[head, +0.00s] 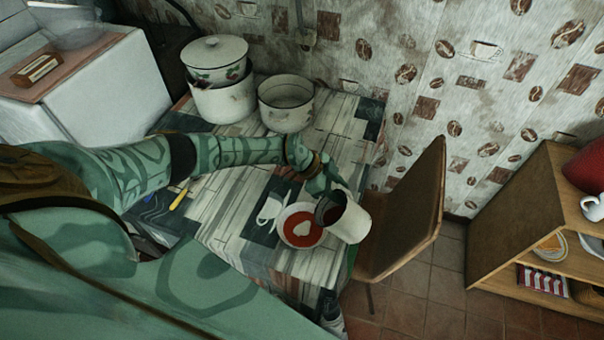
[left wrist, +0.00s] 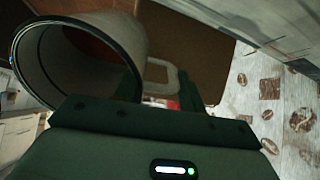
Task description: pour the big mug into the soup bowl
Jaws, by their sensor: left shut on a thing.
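The big mug (head: 350,222), white with a dark rim, is tilted well over, its mouth facing left towards the soup bowl (head: 287,238). The bowl stands on the table and holds red soup with a white blob in the middle. The mug's mouth overlaps the bowl's right edge in the head view; I cannot tell whether they touch. My left gripper (head: 328,187) is shut on the mug at its handle side. The left wrist view shows the mug's open mouth (left wrist: 65,70) and its pale handle (left wrist: 162,76) by the fingers. No falling stream is visible. My right gripper is not in view.
A lidded pot (head: 222,102) and an open pot (head: 286,103) stand at the back of the patterned table (head: 225,222). A yellow-handled utensil (head: 178,199) lies at the left. A chair (head: 407,225) stands close to the table's right edge.

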